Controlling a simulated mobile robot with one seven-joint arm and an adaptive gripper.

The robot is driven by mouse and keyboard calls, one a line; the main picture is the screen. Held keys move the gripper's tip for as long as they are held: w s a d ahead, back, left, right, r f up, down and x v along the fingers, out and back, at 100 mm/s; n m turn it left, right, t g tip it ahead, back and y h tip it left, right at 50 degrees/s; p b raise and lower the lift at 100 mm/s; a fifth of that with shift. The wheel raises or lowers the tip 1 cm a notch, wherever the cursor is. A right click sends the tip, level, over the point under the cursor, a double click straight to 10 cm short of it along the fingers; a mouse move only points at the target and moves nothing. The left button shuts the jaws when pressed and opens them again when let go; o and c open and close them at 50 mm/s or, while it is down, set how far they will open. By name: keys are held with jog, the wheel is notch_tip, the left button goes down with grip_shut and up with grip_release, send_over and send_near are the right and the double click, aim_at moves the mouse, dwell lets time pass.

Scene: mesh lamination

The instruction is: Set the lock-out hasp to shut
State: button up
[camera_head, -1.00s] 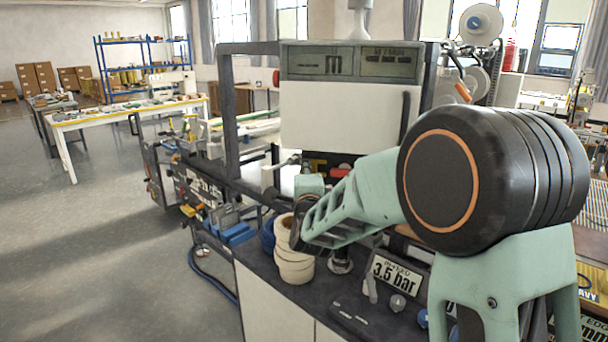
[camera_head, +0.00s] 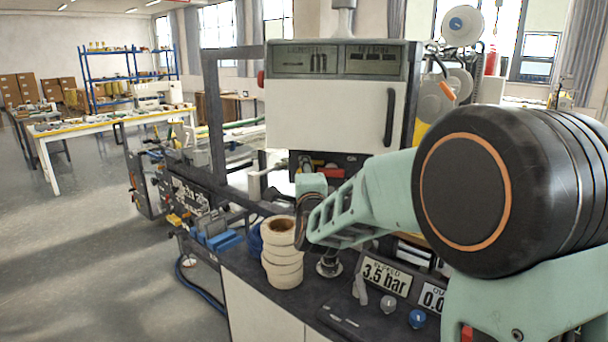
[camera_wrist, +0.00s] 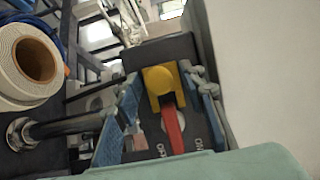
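In the wrist view, a yellow block with a red lever (camera_wrist: 173,128), which I take to be the lock-out hasp (camera_wrist: 160,78), sits on a dark panel. The red lever points toward the bottom of the picture. My gripper (camera_wrist: 163,90) is open, with one blue-padded finger left of the hasp and one right of it. I see nothing held; whether a finger touches the hasp I cannot tell. In the head view, red and yellow parts show below the white cabinet, but my arm hides the gripper's fingertips.
A white cabinet (camera_head: 325,112) stands behind my arm; a pale wall fills the wrist view's right side. Stacked tape rolls (camera_head: 283,262) stand on the dark bench left of my arm, near a black post (camera_wrist: 60,127). A 3.5 bar display (camera_head: 386,278) and knobs are in front.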

jog(key=s+d, duration=0.1)
jog(key=s, duration=1.1)
jog(key=shift+d, duration=0.2)
jog(key=shift+w+a, duration=0.1)
